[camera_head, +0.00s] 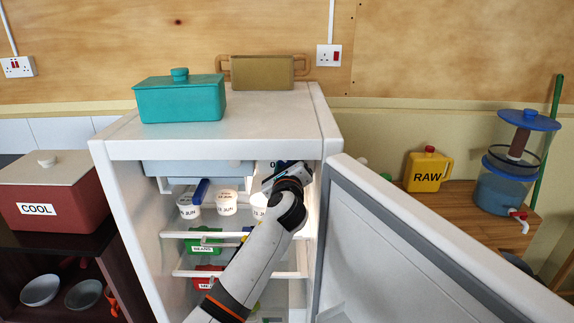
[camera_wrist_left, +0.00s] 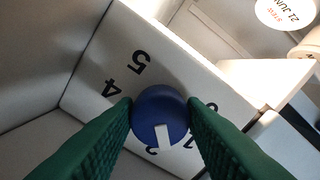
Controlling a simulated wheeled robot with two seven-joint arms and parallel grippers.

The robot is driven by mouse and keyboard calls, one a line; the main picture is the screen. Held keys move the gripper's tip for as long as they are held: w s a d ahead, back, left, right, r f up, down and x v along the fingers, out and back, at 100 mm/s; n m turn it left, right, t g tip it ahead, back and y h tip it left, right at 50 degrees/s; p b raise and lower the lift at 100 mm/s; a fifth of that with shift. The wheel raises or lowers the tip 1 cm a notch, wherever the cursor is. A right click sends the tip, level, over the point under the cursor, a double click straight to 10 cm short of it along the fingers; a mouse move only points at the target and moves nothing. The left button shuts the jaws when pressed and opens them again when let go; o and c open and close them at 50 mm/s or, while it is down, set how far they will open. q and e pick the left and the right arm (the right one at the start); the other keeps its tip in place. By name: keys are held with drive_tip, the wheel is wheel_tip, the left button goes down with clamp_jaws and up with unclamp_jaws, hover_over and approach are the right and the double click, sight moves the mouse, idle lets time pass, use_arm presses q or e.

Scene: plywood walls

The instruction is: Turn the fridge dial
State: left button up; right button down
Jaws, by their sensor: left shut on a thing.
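The fridge (camera_head: 225,149) stands in the middle of the head view with its door (camera_head: 405,260) swung open to the right. My left gripper (camera_head: 272,180) reaches inside, near the top right. In the left wrist view the round blue dial (camera_wrist_left: 158,103) sits on a white numbered panel (camera_wrist_left: 175,75). My left gripper (camera_wrist_left: 160,118) is shut on the dial, one green finger on each side. The dial's white mark points down in the picture, between the 2 and the 1. The 5 and 4 show at the upper left; another digit is partly hidden by the right finger. My right gripper is not in view.
Labelled white tubs (camera_head: 227,203) stand on the upper shelf. Green and red containers sit lower. A teal pot (camera_head: 180,98) and a brown tray (camera_head: 262,72) are on top. A red COOL box (camera_head: 58,195) stands left; a yellow RAW jug (camera_head: 427,170) stands right.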

use_arm(q)
drive_tip(key=o, duration=1)
drive_tip(key=shift+s, duration=0.1)
drive_tip(key=s, duration=1.1)
drive_tip(key=shift+s, duration=0.4)
